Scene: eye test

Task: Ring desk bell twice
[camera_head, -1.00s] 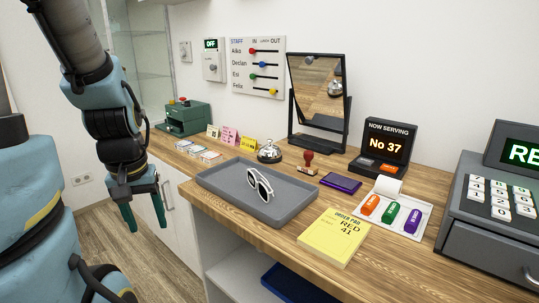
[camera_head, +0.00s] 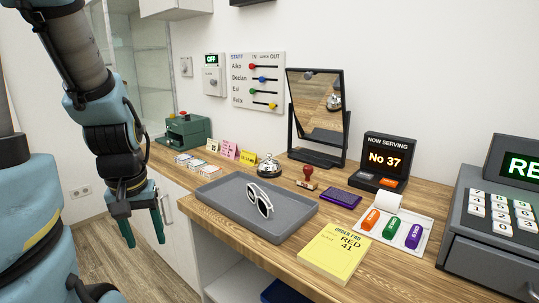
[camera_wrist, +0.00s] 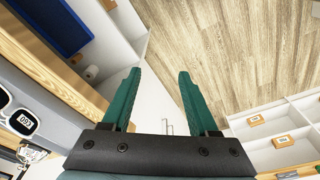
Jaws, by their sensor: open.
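The silver desk bell (camera_head: 268,166) stands upright on the wooden counter, behind the grey tray and in front of the mirror's left side. My gripper (camera_head: 144,238) hangs at the left, fingers pointing down, off the counter's front edge and well apart from the bell. In the wrist view my gripper (camera_wrist: 156,82) has its two green fingers spread with nothing between them. A silver shape at the lower left of the wrist view may be the bell, but I cannot tell.
The grey tray (camera_head: 221,203) with white sunglasses (camera_head: 260,200) lies between my gripper and the bell. A mirror (camera_head: 318,108), red-handled stamp (camera_head: 308,178), purple pad (camera_head: 340,200) and colored cards (camera_head: 228,150) stand near the bell. A yellow order pad (camera_head: 333,252) lies at the front.

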